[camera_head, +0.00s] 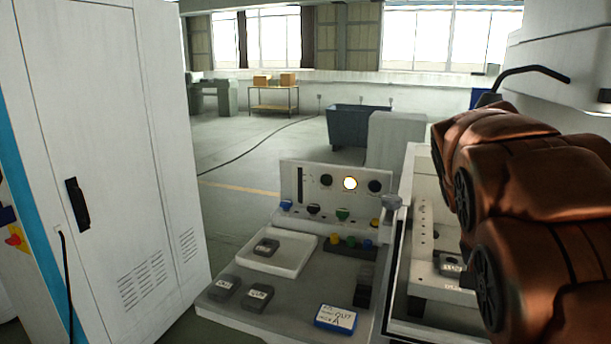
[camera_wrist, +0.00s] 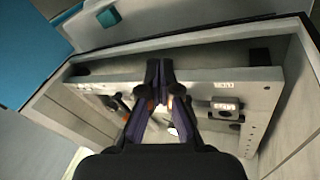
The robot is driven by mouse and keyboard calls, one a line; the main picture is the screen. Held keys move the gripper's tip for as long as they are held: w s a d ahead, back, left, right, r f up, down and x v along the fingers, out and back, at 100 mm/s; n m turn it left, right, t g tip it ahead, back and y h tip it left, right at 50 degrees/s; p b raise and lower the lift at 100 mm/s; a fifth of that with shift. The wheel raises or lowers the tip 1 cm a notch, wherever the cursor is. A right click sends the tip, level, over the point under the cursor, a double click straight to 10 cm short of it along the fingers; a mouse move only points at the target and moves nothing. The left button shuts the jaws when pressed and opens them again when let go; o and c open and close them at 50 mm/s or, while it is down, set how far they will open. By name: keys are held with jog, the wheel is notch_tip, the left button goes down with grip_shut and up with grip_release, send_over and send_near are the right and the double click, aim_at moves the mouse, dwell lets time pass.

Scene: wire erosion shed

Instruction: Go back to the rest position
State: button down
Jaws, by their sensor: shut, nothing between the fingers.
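My gripper (camera_wrist: 160,74) shows in the wrist view with its two dark fingers brought together and nothing between them. It is over the inside of the open machine tank (camera_wrist: 222,50). A pale bar (camera_wrist: 258,84) with small holes lies below the fingers. A grey labelled block (camera_wrist: 224,106) lies to the right of the fingers. In the head view my copper-coloured arm covers the right side, and the gripper is hidden behind it or out of frame. The same tank (camera_head: 396,250) and a labelled block (camera_head: 450,263) show beside the arm.
A bench (camera_head: 285,310) holds a white tray (camera_head: 295,254) with one grey block (camera_head: 266,247), two more blocks (camera_head: 222,287), and a blue-white card (camera_head: 336,318). Behind stands a panel (camera_head: 325,170) with a lit lamp. A tall cabinet (camera_head: 100,120) stands left. Open floor lies beyond.

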jog(key=s+a+f+n+y+p, duration=0.1)
jog(key=s+a+f+n, duration=0.3)
jog(key=s+a, duration=0.5)
jog(key=s+a+f+n+y+p, duration=0.2)
jog(key=s+a+f+n, duration=0.3)
jog(key=s+a, duration=0.5)
jog(key=shift+s+f+g+y, duration=0.3)
jog(key=shift+s+f+y, duration=0.45)
jog(key=shift+s, duration=0.15)
jog(key=shift+d, duration=0.15)
